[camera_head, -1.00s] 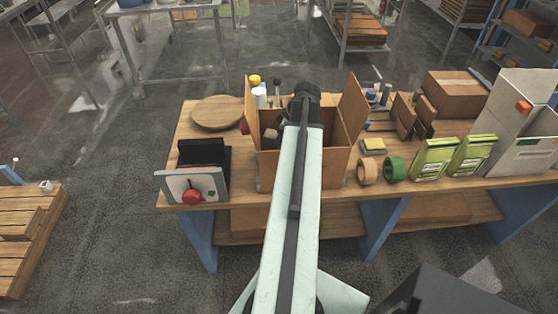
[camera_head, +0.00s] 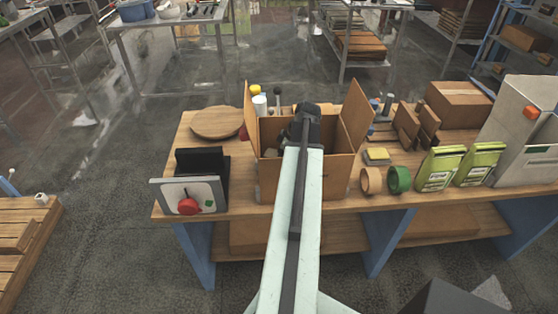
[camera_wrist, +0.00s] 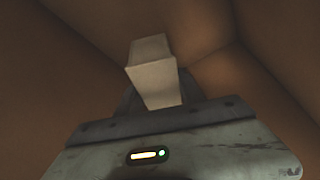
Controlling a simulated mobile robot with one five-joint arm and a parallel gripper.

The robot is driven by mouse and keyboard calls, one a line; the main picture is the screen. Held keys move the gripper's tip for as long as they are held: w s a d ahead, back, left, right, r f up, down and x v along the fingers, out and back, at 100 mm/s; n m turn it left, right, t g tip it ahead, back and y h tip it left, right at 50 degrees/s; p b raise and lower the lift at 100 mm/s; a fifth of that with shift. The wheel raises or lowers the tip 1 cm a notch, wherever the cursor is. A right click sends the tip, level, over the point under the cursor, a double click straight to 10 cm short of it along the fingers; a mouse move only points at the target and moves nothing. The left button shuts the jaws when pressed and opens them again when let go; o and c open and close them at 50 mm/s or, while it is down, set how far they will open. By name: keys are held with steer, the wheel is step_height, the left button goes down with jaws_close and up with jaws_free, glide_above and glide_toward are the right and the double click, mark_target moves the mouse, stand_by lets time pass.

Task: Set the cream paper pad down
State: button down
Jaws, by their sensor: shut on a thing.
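My gripper (camera_wrist: 151,98) is shut on the cream paper pad (camera_wrist: 152,70), which shows in the wrist view as a pale block standing out from the jaws. Brown cardboard walls surround it there. In the head view my gripper is down at the open cardboard box (camera_head: 338,175), between its raised side flaps. The pad and the fingertips are hidden there by my arm and the box. I cannot tell whether the pad touches the box floor.
The box stands on a wooden bench (camera_head: 240,190). To its left are a round wooden board (camera_head: 217,122) and a device with a red knob (camera_head: 188,206). To its right are tape rolls (camera_head: 399,179), a yellow pad (camera_head: 377,156) and green packs (camera_head: 436,168).

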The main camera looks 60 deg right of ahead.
steer(key=shift+f, duration=0.25)
steer(key=c, duration=0.7)
jaws_free()
steer(key=shift+r, duration=0.1)
steer(key=shift+c, duration=0.2)
steer(key=p+v, duration=1.2)
steer(key=v, duration=0.1)
steer(key=shift+w, duration=0.1)
